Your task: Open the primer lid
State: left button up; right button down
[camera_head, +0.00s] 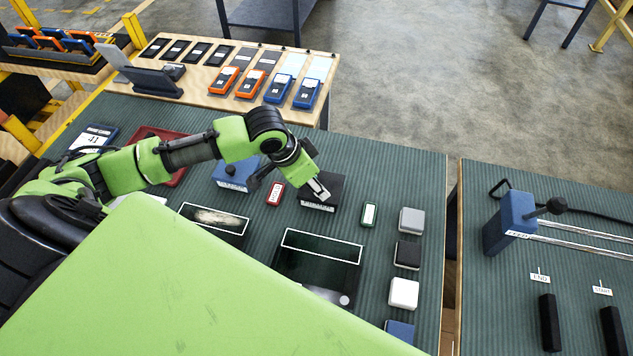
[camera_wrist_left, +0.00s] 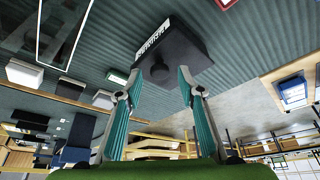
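A black box (camera_head: 330,185) with a white label on its near side stands on the green ribbed mat; I take it for the primer box, though its label is too small to read surely. It also shows in the left wrist view (camera_wrist_left: 190,52), with a dark round knob (camera_wrist_left: 160,73) on it. Its lid looks shut. My left gripper (camera_head: 318,188) is over the box in the head view. In the left wrist view the left gripper (camera_wrist_left: 161,88) has its two teal-lined fingers apart, one on each side of the knob; contact is unclear. My right gripper is not in view.
A blue box (camera_head: 235,172) and a red labelled block (camera_head: 276,193) are left of the black box, a green labelled block (camera_head: 369,214) right. Dark panels (camera_head: 318,262) lie in front. Several small blocks (camera_head: 404,293) line the right side. A second table (camera_head: 480,290) is farther right.

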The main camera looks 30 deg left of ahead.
pick_arm(q)
jog(key=shift+w+d+f, duration=0.1)
jog(key=shift+f, duration=0.35)
jog(key=shift+c, duration=0.2)
grip_shut()
jog(key=shift+w, duration=0.1)
